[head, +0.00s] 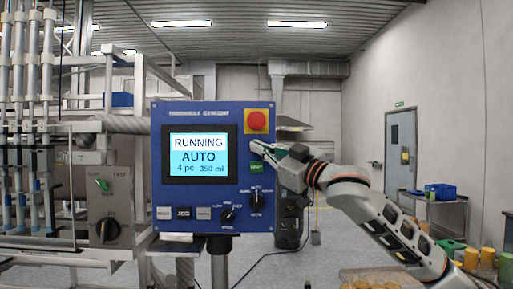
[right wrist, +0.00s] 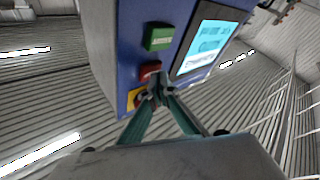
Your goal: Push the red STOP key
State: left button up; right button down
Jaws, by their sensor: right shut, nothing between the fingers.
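The blue control panel (head: 180,112) stands upright with its lit screen (head: 198,155) reading RUNNING, AUTO, 4 pc 350 ml. In the right wrist view the red STOP key (right wrist: 150,69) sits between the green key (right wrist: 158,37) and the yellow-backed emergency button (right wrist: 134,98). My right gripper (head: 255,146) is shut and empty, its tips at the panel's right side, hiding the red key in the head view. In the wrist view the fingertips (right wrist: 159,90) overlap the lower edge of the red key; I cannot tell whether they touch it. My left gripper is out of view.
The red emergency mushroom button (head: 257,121) is close above my fingertips, and the green key (head: 256,168) is close below. Rotary knobs (head: 227,214) sit lower on the panel. A second grey panel (head: 111,210) with knobs stands to the left.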

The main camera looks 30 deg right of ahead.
jog(key=shift+w+d, duration=0.1)
dwell(0.6)
jog(key=shift+s+a, duration=0.45)
jog(key=shift+s, duration=0.25)
jog(key=shift+s, duration=0.1)
jog(key=s+a, duration=0.1)
jog(key=s, duration=0.1)
jog(key=s+a, duration=0.1)
jog(key=s, duration=0.1)
jog(key=shift+a, duration=0.3)
dwell(0.6)
